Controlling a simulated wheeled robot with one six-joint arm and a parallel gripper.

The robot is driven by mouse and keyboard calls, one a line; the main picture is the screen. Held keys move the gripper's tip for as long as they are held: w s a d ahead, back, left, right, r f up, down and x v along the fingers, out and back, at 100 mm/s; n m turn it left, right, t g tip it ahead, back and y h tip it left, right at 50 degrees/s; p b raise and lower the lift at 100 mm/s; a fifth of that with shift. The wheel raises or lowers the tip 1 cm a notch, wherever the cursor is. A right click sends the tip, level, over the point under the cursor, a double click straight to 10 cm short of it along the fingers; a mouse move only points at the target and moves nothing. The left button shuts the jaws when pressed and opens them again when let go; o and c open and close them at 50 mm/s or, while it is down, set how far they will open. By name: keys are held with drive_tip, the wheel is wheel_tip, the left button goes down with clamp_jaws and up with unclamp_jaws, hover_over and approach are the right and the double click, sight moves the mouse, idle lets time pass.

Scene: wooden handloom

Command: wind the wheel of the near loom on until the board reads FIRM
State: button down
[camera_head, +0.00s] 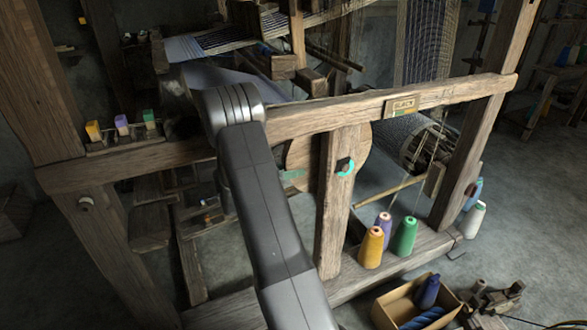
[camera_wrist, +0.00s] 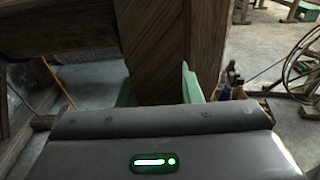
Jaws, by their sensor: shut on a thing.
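The near loom's wheel, a round wooden disc (camera_head: 302,157), shows partly behind a wooden post (camera_head: 338,215) and under the front beam (camera_head: 290,118). The board (camera_head: 402,105) is a small yellowish plate on that beam, too small to read. My arm rises from the bottom of the head view and bends near the beam. My gripper (camera_wrist: 158,90) shows in the wrist view with its green fingers on either side, wood between and behind them. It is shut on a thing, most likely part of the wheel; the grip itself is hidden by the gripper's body.
Yellow, purple and green yarn cones (camera_head: 371,247) stand on the lower rail. A box (camera_head: 391,310) with blue yarn lies on the floor at the front right, with tools beside it. Small coloured spools (camera_head: 121,124) sit on the left beam. Open floor lies at the right.

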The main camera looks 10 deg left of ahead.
drive_tip(key=c, duration=1)
unclamp_jaws()
drive_tip(key=shift+f, duration=0.1)
